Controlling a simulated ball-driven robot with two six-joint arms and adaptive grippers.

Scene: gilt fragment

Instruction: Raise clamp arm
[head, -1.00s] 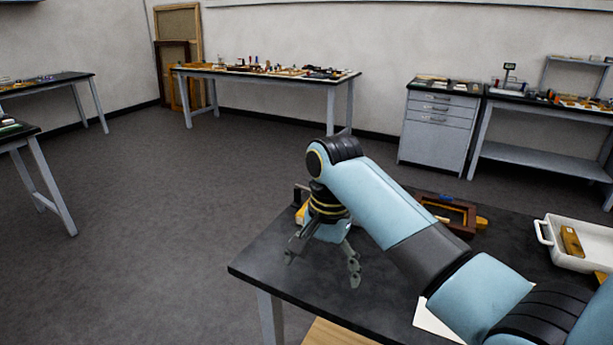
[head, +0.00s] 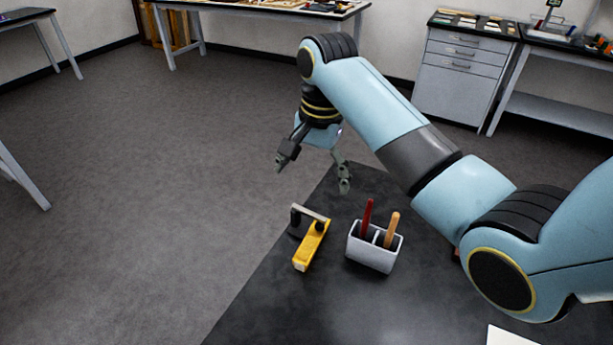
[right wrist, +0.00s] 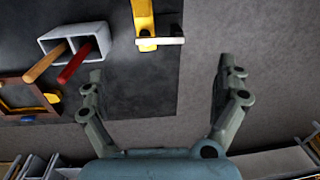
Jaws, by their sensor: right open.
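The clamp has a yellow body (head: 312,247) and stands near the left edge of the dark table. Its pale grey clamp arm (head: 311,213) crosses one end of the body, with dark parts at both ends. In the right wrist view the yellow body (right wrist: 143,15) and the pale bar (right wrist: 160,41) show at the top. My right gripper (head: 312,176) is open and empty, beyond the clamp in the head view and apart from it. Its spread fingers also show in the right wrist view (right wrist: 158,78). My left gripper is not in view.
A grey two-slot holder (head: 371,256) with a red handle (head: 367,214) and an orange handle (head: 391,230) stands right of the clamp. A wooden frame (right wrist: 25,97) shows left in the right wrist view.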

